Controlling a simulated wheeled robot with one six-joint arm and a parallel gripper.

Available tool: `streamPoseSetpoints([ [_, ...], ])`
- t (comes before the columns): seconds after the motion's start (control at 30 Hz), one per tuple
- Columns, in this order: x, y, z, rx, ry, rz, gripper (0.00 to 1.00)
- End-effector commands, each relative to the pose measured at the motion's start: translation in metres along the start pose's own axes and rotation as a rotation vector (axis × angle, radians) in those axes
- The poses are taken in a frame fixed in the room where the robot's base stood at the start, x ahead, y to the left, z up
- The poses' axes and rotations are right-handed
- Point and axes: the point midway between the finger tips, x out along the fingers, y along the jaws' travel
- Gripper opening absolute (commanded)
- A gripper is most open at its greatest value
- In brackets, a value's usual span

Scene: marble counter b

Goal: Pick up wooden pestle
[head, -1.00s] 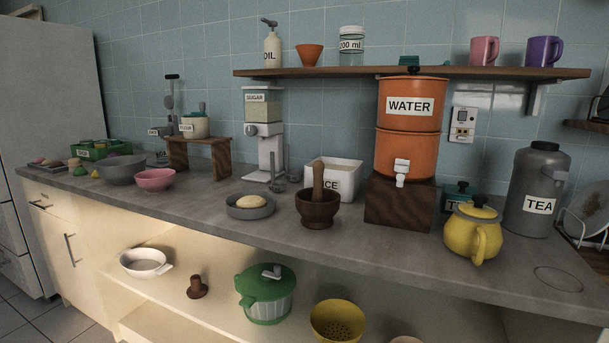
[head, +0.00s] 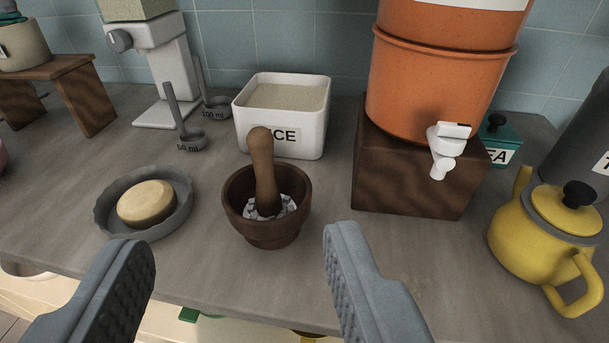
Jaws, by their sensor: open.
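The wooden pestle (head: 263,168) stands nearly upright in a dark wooden mortar (head: 268,233), its lower end among whitish pieces inside and its rounded top above the rim. The mortar sits on the grey counter near its front edge. My gripper (head: 240,240) is open and empty. Its two grey fingers show at the bottom of the view, one on each side of the mortar and nearer to the camera, touching neither mortar nor pestle.
A white rice container (head: 300,137) stands behind the mortar. A grey dish (head: 107,213) with a pale round piece is on the left. The orange water dispenser (head: 412,90) on its wooden block (head: 405,180) and a yellow teapot (head: 535,247) are on the right. Measuring cups (head: 192,140) lie behind left.

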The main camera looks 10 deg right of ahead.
Motion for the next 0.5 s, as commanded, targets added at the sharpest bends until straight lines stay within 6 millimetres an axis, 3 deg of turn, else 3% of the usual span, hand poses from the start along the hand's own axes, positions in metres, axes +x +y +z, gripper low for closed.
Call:
streamPoseSetpoints([
  [0.1,0.028,-0.001,-0.019,0.025,-0.129,0.006,0.51],
  [0.5,0.103,-0.003,-0.063,0.111,-0.557,0.052,0.51],
])
